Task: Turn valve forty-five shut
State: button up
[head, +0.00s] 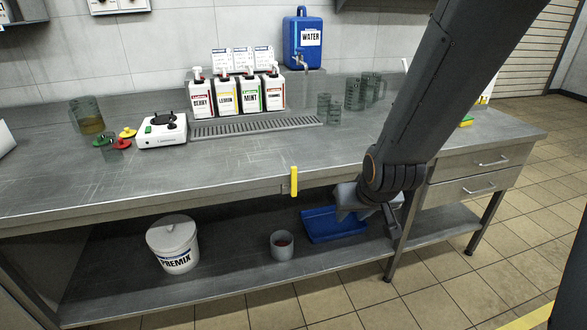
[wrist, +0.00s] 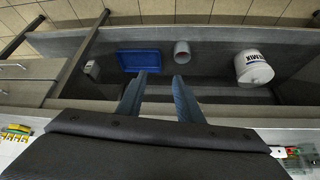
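No valve marked forty-five can be read in either view. A yellow upright bar (head: 294,181) sits at the front edge of the steel bench; it looks like a lever, and no number shows on it. My gripper (wrist: 159,76) is open in the wrist view, its two blue-grey fingers apart with nothing between them. It points toward the lower shelf under the bench. In the head view my arm comes down on the right to the bench front, right of the yellow bar, and the fingers are hard to make out.
The lower shelf holds a PREMIX bucket (head: 173,245), a grey cup (head: 282,245) and a blue tray (head: 322,225). On the bench (head: 240,160) stand several labelled pump bottles, a blue WATER container (head: 303,45), a white device (head: 162,132) and jugs. Drawers (head: 480,175) are at right.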

aim_at(294, 170)
jog(key=w+a+t+y+b, duration=0.1)
jog(key=w+a+t+b, duration=0.1)
jog(key=w+a+t, duration=0.1)
jog(key=w+a+r+n+t+y+b, duration=0.1)
jog(key=w+a+t+b, duration=0.1)
jog(key=w+a+t, duration=0.2)
jog(key=w+a+r+n+t+y+b, duration=0.1)
jog(key=w+a+t+y+b, duration=0.1)
jog(key=w+a+t, duration=0.2)
jog(key=shift+w+a+r, duration=0.15)
jog(key=shift+w+a, duration=0.6)
jog(key=shift+a, duration=0.3)
jog(key=x, duration=0.7)
jog(key=shift+w, duration=0.3)
grip_shut()
jog(key=shift+a, duration=0.1)
